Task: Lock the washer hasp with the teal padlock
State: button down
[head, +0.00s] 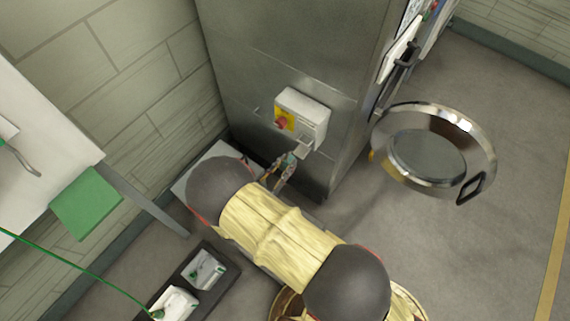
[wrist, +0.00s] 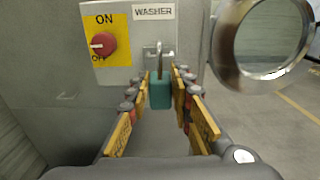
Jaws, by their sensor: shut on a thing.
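The teal padlock (wrist: 160,92) is upright between the fingers of my gripper (wrist: 160,98) in the wrist view, and the gripper is shut on its body. Its metal shackle points up and overlaps the washer hasp (wrist: 152,53), a small metal fitting under the WASHER label. I cannot tell whether the shackle passes through the hasp or stands in front of it, or whether it is closed. In the head view my gripper (head: 281,168) is just below the switch box, with a small teal patch of the padlock at its tip.
The switch box (head: 302,117) has a yellow plate and a red knob (wrist: 103,44), marked ON and OFF. It sits on a grey metal cabinet (head: 270,50). A round metal door (head: 430,150) hangs open to the right. A black tray (head: 190,280) lies at lower left.

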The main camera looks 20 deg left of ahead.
aim_at(292, 156)
jog(key=shift+w+d, duration=0.15)
jog(key=shift+w, duration=0.4)
jog(key=shift+w+d, duration=0.1)
jog(key=shift+w, duration=0.25)
jog(key=shift+w+d, duration=0.1)
jog(key=shift+w, duration=0.2)
jog(key=shift+w+d, duration=0.1)
jog(key=shift+w, duration=0.25)
jog(key=shift+w, duration=0.3)
jog(key=shift+w+d, duration=0.2)
jog(key=shift+w, duration=0.15)
jog(key=shift+w, duration=0.3)
jog(key=shift+w+d, duration=0.15)
jog(key=shift+w, duration=0.2)
jog(key=shift+w+d, duration=0.1)
jog(key=shift+w, duration=0.2)
